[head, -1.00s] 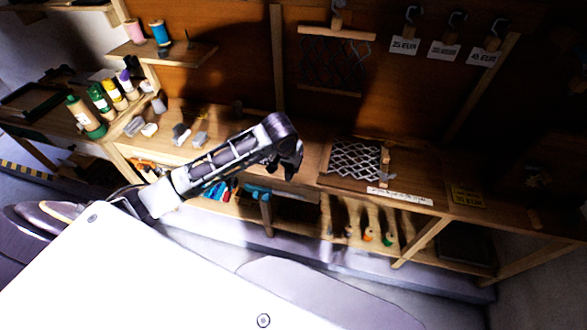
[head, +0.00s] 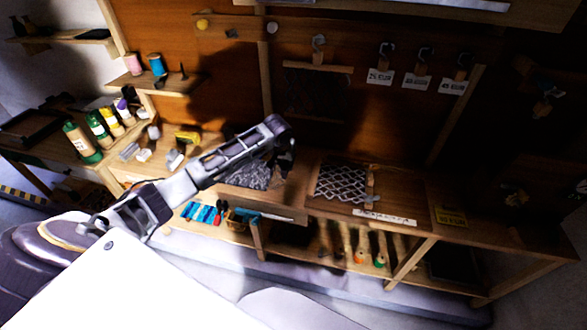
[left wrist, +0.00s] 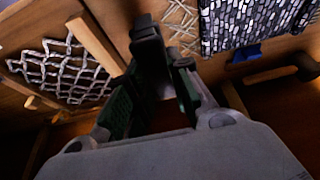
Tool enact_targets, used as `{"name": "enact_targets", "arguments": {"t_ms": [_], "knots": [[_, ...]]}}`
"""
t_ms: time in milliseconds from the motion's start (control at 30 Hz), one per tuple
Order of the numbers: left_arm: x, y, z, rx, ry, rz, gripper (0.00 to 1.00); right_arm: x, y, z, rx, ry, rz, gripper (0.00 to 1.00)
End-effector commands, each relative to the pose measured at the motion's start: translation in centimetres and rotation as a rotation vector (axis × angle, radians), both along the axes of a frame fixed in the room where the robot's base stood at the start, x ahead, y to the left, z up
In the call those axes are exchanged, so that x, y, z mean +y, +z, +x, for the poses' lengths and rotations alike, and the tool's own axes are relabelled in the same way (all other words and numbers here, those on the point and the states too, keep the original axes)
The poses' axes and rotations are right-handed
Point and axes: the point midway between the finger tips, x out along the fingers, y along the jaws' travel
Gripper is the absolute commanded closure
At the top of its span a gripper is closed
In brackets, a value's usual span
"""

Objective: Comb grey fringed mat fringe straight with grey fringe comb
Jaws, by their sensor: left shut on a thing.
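The grey fringed mat (head: 247,176) lies on the workbench, partly hidden by my left arm in the head view. In the left wrist view the mat (left wrist: 250,22) is at the upper right, with pale loose strands of fringe (left wrist: 180,28) to its left. My left gripper (head: 284,162) is above the bench at the mat's right side. In the left wrist view its fingers (left wrist: 152,88) are shut on a dark, shaded block, which I take as the grey fringe comb (left wrist: 147,45). Whether the comb touches the fringe is unclear. My right gripper is out of view.
A wire net panel (head: 341,183) lies on the bench right of the mat. Bottles (head: 101,124) and small grey blocks (head: 143,154) stand at the left. Blue items (head: 203,213) lie on the shelf below. Price tags (head: 416,82) hang on the back wall.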

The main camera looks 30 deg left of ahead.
Motion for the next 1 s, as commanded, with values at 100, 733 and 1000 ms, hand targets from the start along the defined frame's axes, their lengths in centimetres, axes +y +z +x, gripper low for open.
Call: {"name": "enact_targets", "arguments": {"t_ms": [100, 733, 1000], "knots": [[1.5, -0.7, 0.6, -0.001, 0.019, 0.001, 1.00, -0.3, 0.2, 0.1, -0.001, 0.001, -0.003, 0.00], [2.6, -1.4, 1.1, -0.004, 0.030, 0.001, 1.00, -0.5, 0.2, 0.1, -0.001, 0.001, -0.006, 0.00], [2.6, -2.3, 1.0, -0.003, 0.030, 0.001, 1.00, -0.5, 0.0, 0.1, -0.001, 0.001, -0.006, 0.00]]}}
